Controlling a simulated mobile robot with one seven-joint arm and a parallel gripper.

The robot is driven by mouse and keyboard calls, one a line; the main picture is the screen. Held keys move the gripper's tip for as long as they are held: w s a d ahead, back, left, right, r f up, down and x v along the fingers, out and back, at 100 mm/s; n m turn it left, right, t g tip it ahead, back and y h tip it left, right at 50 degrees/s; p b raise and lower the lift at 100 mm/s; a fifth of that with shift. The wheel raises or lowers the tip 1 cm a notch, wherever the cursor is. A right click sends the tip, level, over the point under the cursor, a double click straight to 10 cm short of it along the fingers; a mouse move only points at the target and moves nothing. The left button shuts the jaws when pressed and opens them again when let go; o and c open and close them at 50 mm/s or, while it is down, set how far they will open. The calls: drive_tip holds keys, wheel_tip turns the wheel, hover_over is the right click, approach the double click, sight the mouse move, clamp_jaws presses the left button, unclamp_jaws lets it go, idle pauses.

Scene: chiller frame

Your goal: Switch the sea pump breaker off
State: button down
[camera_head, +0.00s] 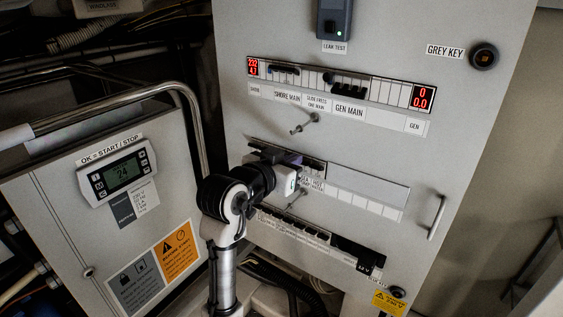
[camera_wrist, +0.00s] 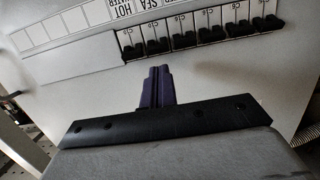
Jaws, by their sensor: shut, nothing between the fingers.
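My gripper (camera_wrist: 158,70) is shut and empty, its dark purple fingers pressed together. In the head view my gripper (camera_head: 297,160) is in front of the middle breaker row (camera_head: 262,147) and hides part of it. The wrist view shows the row's black breakers (camera_wrist: 183,41) in a line across the upper right. The fingertips lie just below the left end of this line; I cannot tell whether they touch a lever. A label strip (camera_wrist: 75,20) above has the words "SEA" and "HOT WATER" near that end. Which lever is the sea pump's, and its position, are unclear.
An upper breaker row (camera_head: 350,90) with red displays and a lower row (camera_head: 290,225) are on the same grey panel. Latches (camera_head: 304,124) and a handle (camera_head: 436,218) stick out. A steel rail (camera_head: 150,88) and a control box (camera_head: 118,173) are at left.

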sight(307, 155)
drive_tip(key=shift+x, duration=1.6)
drive_tip(key=shift+s+f+b, duration=0.1)
drive_tip(key=shift+f+b, duration=0.15)
drive_tip(key=shift+b, duration=0.15)
